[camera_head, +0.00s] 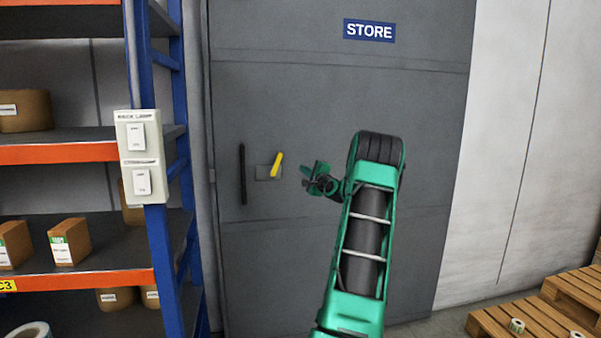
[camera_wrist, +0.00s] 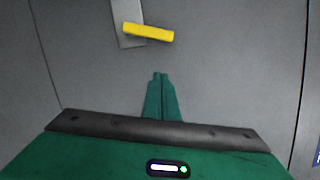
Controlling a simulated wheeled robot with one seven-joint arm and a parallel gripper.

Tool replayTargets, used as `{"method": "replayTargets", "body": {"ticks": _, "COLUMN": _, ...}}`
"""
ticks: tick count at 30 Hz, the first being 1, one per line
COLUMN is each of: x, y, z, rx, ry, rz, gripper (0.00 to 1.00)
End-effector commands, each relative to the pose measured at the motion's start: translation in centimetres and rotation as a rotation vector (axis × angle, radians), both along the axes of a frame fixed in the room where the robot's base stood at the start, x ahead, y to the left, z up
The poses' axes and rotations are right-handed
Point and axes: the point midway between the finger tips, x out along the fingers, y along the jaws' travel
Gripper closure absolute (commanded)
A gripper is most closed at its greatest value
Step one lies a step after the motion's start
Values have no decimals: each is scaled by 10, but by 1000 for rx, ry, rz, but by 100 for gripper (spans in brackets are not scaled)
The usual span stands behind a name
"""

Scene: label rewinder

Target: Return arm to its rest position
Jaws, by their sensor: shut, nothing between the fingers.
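My arm is raised in front of the grey store door (camera_head: 300,110) and bends toward the left. My gripper (camera_head: 306,170) is near the yellow door handle (camera_head: 277,164), to its right in the head view, and apart from it. In the wrist view my gripper (camera_wrist: 158,75) has its two green fingertips together with nothing between them. The yellow handle (camera_wrist: 148,32) shows beyond the fingertips, tilted slightly on its grey plate (camera_wrist: 126,20). The door looks closed.
A black vertical pull bar (camera_head: 242,174) is left of the handle. A blue and orange rack (camera_head: 80,285) with boxes stands at the left, with a switch panel (camera_head: 141,155) on its post. Wooden pallets (camera_head: 540,315) lie at the lower right.

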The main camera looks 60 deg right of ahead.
Motion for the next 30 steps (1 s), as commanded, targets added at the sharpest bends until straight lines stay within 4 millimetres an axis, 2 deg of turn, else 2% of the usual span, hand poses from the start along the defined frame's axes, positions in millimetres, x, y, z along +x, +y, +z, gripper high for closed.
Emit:
{"method": "replayTargets", "body": {"ticks": 14, "x": 1, "y": 0, "z": 0, "rx": 0, "ry": 1, "rz": 0, "gripper": 100}}
{"method": "replayTargets", "body": {"ticks": 17, "x": 9, "y": 11, "z": -2, "rx": -11, "ry": 36, "rz": 14, "gripper": 100}}
{"method": "replayTargets", "body": {"ticks": 20, "x": 29, "y": 42, "z": -6, "rx": -45, "ry": 132, "rz": 53, "gripper": 100}}
{"method": "replayTargets", "body": {"ticks": 23, "x": 53, "y": 95, "z": -16, "rx": -107, "ry": 301, "rz": 118, "gripper": 100}}
{"method": "replayTargets", "body": {"ticks": 24, "x": 60, "y": 119, "z": -21, "rx": -139, "ry": 380, "rz": 147, "gripper": 100}}
{"method": "replayTargets", "body": {"ticks": 27, "x": 66, "y": 177, "z": -35, "rx": -217, "ry": 569, "rz": 224, "gripper": 100}}
{"method": "replayTargets", "body": {"ticks": 30, "x": 60, "y": 233, "z": -48, "rx": -293, "ry": 747, "rz": 303, "gripper": 100}}
